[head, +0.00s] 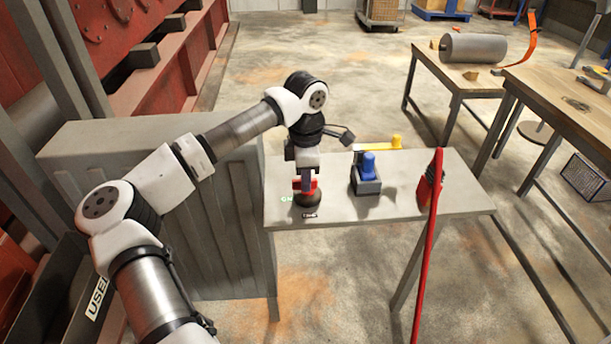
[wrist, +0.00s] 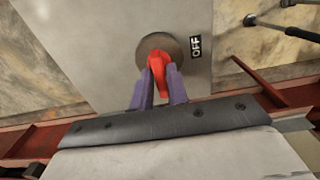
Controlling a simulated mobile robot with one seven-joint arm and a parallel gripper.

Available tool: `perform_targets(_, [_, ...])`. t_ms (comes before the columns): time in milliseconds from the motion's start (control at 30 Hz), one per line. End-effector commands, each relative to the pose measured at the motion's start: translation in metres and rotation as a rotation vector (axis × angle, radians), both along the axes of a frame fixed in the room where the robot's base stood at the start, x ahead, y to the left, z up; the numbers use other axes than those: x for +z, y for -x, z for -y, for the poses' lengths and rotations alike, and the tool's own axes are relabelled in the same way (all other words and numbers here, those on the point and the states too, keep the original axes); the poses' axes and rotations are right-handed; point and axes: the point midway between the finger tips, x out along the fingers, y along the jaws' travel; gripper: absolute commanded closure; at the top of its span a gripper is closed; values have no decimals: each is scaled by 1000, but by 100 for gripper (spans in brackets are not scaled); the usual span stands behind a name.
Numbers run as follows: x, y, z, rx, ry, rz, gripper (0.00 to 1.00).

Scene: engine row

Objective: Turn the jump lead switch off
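The jump lead switch is a red handle (wrist: 158,70) on a round dark base (wrist: 145,44), set on the grey table top. A dark OFF label (wrist: 195,46) lies right of the base in the wrist view. In the head view the red handle (head: 304,184) shows at the left part of the table, with a green label (head: 287,199) to its left and a dark label (head: 310,215) in front. My gripper (wrist: 162,70) points down over the switch. Its two purple fingers lie against both sides of the handle, which is partly hidden between them.
A blue-handled block (head: 368,175) and a yellow-handled piece (head: 378,144) stand right of the switch on the table (head: 340,205). A grey ribbed cabinet (head: 190,225) stands at left.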

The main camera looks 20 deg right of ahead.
Motion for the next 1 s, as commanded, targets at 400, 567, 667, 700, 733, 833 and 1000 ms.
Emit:
perform_targets(400, [0,0,0,14,-1,0,100])
perform_targets(567, [-1,0,0,63,-1,0,100])
perform_targets(667, [-2,0,-1,120,-2,1,100])
perform_targets(700, [-2,0,-1,147,-3,2,100])
perform_targets(733, [-3,0,-1,169,-3,2,100])
perform_targets(833, [-3,1,-1,254,-2,3,100])
perform_targets(1000, [-3,1,-1,415,-2,3,100])
